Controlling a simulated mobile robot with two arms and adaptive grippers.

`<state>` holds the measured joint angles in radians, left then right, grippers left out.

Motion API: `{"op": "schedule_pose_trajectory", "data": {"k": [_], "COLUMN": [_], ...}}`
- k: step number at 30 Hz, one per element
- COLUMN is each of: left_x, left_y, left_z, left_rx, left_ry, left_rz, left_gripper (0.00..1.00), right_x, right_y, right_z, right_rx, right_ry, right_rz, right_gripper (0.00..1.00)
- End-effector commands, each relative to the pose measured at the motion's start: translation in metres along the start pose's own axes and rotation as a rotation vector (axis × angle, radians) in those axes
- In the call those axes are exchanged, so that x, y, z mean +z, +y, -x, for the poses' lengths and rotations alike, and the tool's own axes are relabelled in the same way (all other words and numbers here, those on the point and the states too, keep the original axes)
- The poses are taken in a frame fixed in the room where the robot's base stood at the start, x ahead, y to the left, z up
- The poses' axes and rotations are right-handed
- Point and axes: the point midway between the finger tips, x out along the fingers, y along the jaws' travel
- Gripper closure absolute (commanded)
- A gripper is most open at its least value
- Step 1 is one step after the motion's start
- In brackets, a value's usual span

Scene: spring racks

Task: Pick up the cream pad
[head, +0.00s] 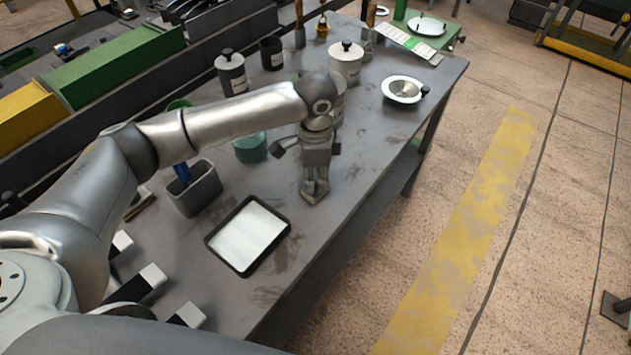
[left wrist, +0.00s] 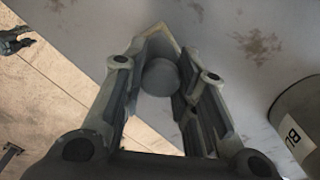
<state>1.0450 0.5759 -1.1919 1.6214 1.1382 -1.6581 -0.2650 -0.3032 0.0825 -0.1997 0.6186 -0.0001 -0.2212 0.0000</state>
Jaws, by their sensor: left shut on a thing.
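My left gripper (head: 315,192) points down just above the grey bench, right of the middle of the tabletop. In the left wrist view its fingers (left wrist: 160,45) come together around a small thing. A pale tan edge shows at the fingertips, which looks like the cream pad (left wrist: 184,35); the fingers hide most of it. A rounded grey shape (left wrist: 160,77) shows between the fingers; I cannot tell what it is. A dark gripper-like shape, perhaps my right gripper (left wrist: 15,40), shows at the left edge of the left wrist view, too small to read.
A black tray (head: 222,258) with a pale surface lies left of the gripper. A grey bin (head: 198,196), a green container (head: 250,148) and lidded canisters (head: 231,72) stand behind. A white bowl (head: 403,90) sits near the right edge. Bare bench (head: 345,190) lies right of the gripper.

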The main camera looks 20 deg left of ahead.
Motion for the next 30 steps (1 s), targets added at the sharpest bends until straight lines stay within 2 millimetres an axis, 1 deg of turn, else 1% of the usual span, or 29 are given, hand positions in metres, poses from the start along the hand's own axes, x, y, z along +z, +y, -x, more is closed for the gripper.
{"op": "schedule_pose_trajectory", "data": {"k": [5, 8, 11, 14, 19, 24, 27, 30], "left_x": [0.0, -0.001, -0.001, 0.002, 0.009, 0.018, 0.021, 0.025], "left_y": [0.0, -0.001, -0.001, 0.015, 0.05, 0.089, 0.107, 0.121], "left_z": [0.006, 0.015, 0.031, 0.049, 0.092, 0.108, 0.117, 0.124], "left_rx": [-0.001, -0.001, -0.004, -0.002, -0.005, -0.002, -0.002, -0.003], "left_ry": [0.001, 0.002, 0.004, 0.003, 0.005, 0.002, 0.002, 0.0], "left_rz": [0.0, 0.0, 0.0, -0.004, -0.005, -0.005, -0.004, -0.002], "left_gripper": [0.97, 0.97, 0.97, 0.97, 0.97, 0.97, 0.97, 0.97], "right_x": [-0.002, -0.003, -0.003, -0.003, -0.004, -0.004, -0.004, -0.004], "right_y": [0.0, 0.0, 0.0, 0.0, 0.0, -0.002, -0.003, -0.004], "right_z": [-0.003, -0.006, -0.011, -0.011, -0.014, -0.018, -0.018, -0.017], "right_rx": [0.0, 0.0, 0.0, 0.0, 0.0, -0.002, -0.003, -0.004], "right_ry": [0.004, 0.006, 0.006, 0.007, 0.008, 0.008, 0.008, 0.009], "right_rz": [0.0, 0.0, 0.0, 0.0, 0.0, 0.0, -0.001, -0.001], "right_gripper": [0.6, 0.6, 0.6, 0.6, 0.6, 0.6, 0.6, 0.6]}}
